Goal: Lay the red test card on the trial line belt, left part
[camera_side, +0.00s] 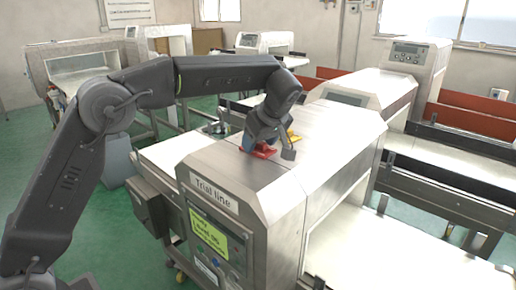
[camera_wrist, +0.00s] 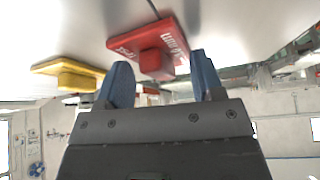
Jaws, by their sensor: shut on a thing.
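The red test card (camera_side: 262,152) is at the top of the metal Trial line housing (camera_side: 225,165) in the side view, right at my gripper (camera_side: 258,144). In the wrist view the red card (camera_wrist: 127,41) shows white lettering and a raised red block, between and beyond my blue fingertips (camera_wrist: 160,66). My gripper is shut on the red card. Whether the card touches the housing top is unclear. The trial line belt, left part (camera_side: 165,158), is the pale surface left of the housing, partly hidden by my arm.
A yellow card (camera_side: 294,136) lies on the housing top just behind my gripper; it also shows in the wrist view (camera_wrist: 68,68). Small dark and green items (camera_side: 216,129) stand at the housing's far left edge. Another belt with dark side rails (camera_side: 440,160) is at right.

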